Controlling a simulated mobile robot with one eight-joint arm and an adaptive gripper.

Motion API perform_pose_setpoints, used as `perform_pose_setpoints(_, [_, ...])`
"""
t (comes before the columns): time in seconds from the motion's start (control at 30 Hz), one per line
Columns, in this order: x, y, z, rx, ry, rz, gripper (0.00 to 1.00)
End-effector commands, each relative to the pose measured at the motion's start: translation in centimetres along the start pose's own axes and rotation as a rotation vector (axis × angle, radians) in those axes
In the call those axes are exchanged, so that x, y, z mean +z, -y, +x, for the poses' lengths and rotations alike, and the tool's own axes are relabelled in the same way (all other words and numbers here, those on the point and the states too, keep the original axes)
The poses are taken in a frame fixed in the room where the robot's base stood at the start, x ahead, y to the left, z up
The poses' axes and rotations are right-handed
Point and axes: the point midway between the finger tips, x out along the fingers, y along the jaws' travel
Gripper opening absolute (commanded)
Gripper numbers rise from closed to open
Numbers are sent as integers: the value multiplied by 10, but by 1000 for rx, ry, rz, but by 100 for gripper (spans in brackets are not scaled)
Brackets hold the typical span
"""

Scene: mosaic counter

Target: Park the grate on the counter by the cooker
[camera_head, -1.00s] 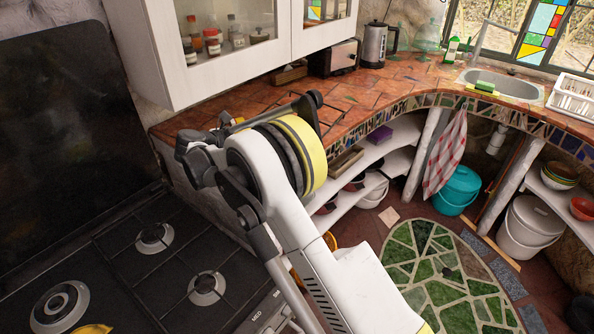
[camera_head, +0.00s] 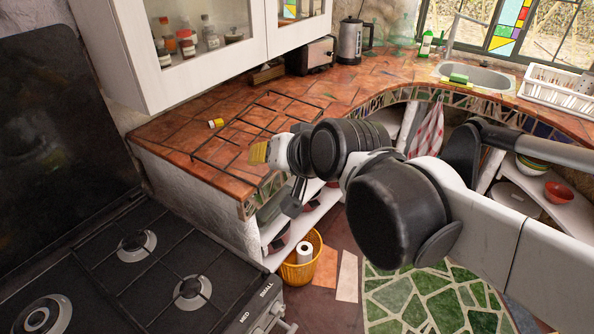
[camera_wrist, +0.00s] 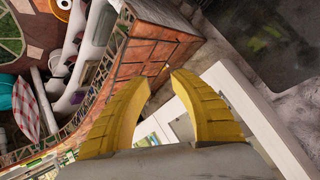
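The grate (camera_head: 243,122), a thin dark wire frame with crossbars, lies flat on the terracotta-tiled counter (camera_head: 178,128), near its left end beside the cooker (camera_head: 160,265). Part of its near right side is hidden behind my gripper. My gripper (camera_head: 259,152) has yellow fingers and hangs over that near right part in the head view. In the wrist view my gripper (camera_wrist: 155,80) has its fingers apart with nothing between them.
A toaster (camera_head: 312,56) and a kettle (camera_head: 350,42) stand at the back. A white wall cabinet (camera_head: 185,45) overhangs the counter. A yellow basket (camera_head: 301,262) sits on the floor below.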

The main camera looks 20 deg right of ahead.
Motion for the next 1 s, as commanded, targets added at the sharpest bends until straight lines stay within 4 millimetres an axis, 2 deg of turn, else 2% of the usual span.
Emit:
perform_pose_setpoints(0.03, [31, -26, -13, 63, 60, -88, 27])
perform_pose_setpoints(0.1, [67, -57, -28, 142, 142, -197, 27])
perform_pose_setpoints(0.2, [99, -88, -43, 216, 225, -296, 27])
perform_pose_setpoints(0.3, [114, -102, -51, 252, 266, -341, 27])
perform_pose_setpoints(1.0, [116, -105, -52, 257, 274, -349, 27])
